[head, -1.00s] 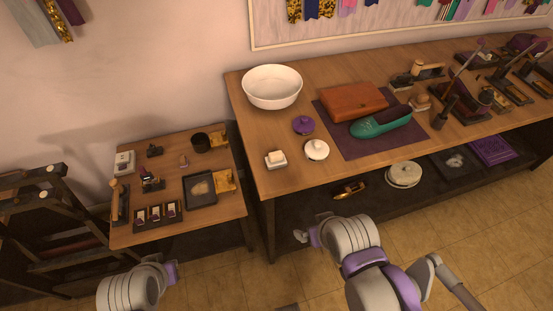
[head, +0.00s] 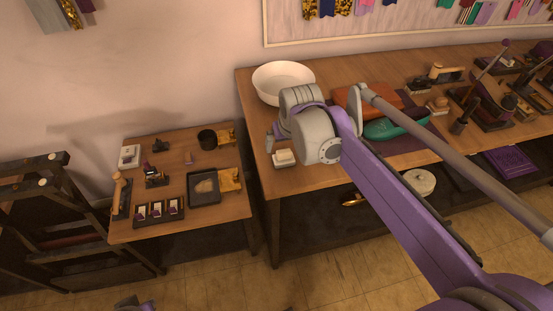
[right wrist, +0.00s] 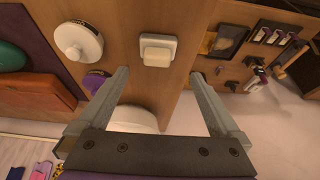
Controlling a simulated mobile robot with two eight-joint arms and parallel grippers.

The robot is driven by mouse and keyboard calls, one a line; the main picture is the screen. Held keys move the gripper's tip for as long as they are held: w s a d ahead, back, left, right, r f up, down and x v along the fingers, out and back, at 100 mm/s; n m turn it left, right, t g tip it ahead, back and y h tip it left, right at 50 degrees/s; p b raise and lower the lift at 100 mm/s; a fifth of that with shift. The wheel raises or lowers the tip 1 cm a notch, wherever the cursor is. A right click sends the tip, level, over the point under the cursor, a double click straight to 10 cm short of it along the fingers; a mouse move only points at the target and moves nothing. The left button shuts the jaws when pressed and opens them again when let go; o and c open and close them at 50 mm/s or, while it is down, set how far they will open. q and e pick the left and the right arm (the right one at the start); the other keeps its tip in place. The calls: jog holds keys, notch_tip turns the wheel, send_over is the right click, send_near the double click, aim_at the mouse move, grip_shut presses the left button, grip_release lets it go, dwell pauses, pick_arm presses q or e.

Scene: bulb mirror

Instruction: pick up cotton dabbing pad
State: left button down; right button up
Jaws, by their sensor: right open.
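A cream, rounded block on a small white square dish, which looks like the cotton dabbing pad (head: 284,155), sits at the left front of the large table (head: 262,190). It also shows in the right wrist view (right wrist: 157,54). My right gripper (head: 272,142) is over that table corner, beside the pad in the head view. In the right wrist view the fingers of my right gripper (right wrist: 158,76) are wide apart and empty, with the pad just beyond the fingertips. My left gripper (head: 136,303) barely shows at the bottom edge; its jaws cannot be made out.
A white bowl (head: 270,82) stands behind my right gripper. A white round lidded pot (right wrist: 78,41) and a purple jar (right wrist: 92,80) are close to the pad. A small side table (head: 140,232) stands left.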

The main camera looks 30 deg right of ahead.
aim_at(285, 154)
jog(key=x, duration=0.4)
jog(key=b+x, duration=0.1)
jog(key=x, duration=0.3)
jog(key=shift+s+d+f, duration=0.15)
jog(key=shift+d+f, duration=0.05)
jog(key=shift+f, duration=0.2)
jog(key=c, duration=1.3)
notch_tip(285, 154, up, 10)
jog(key=shift+r+p, duration=0.1)
jog(key=shift+p, duration=0.55)
jog(key=o, duration=0.8)
jog(key=c, duration=0.5)
